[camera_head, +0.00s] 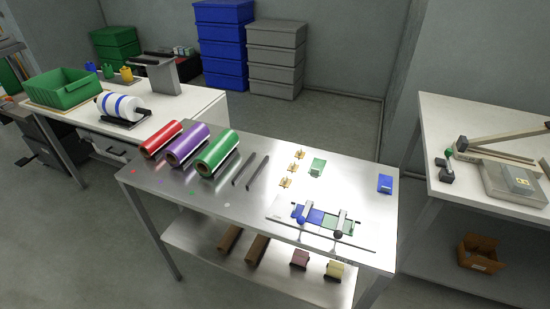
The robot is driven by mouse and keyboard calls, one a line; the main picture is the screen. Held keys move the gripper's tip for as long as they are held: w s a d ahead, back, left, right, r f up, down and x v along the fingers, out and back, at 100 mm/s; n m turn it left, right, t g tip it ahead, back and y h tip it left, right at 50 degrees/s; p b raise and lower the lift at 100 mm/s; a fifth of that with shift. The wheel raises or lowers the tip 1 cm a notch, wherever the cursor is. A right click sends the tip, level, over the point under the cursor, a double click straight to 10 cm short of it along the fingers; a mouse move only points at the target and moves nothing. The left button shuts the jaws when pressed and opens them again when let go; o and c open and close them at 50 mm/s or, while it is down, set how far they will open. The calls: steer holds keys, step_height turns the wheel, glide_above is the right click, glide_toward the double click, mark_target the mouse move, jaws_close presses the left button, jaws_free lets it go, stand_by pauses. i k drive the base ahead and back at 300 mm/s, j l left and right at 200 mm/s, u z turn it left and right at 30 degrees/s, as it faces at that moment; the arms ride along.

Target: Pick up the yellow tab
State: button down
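No thing in view is clearly a yellow tab. Several small tan-yellow pieces stand in a row on the steel table, one of them at the middle (292,168). A flat green tab (318,167) lies to their right, and a flat blue tab (385,183) lies near the table's right edge. A small yellow item (126,75) stands on the left white table beside a green and a blue one. My gripper is not in view.
The steel table (225,207) holds red, purple and green rolls (217,150), two dark bars and a jig (322,220) with blue and green pieces. A white bench (443,103) with a lever device (515,182) stands right. Open floor lies behind the steel table.

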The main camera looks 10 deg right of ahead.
mark_target(285, 181)
steer(key=i+j, duration=0.25)
steer(key=j, duration=0.15)
steer(key=i+j, duration=0.45)
steer(key=j, duration=0.3)
steer(key=i+j, duration=0.5)
steer(key=j, duration=0.25)
steer(key=i+j+z, duration=0.1)
steer(key=i+j, duration=0.15)
steer(key=j, duration=0.1)
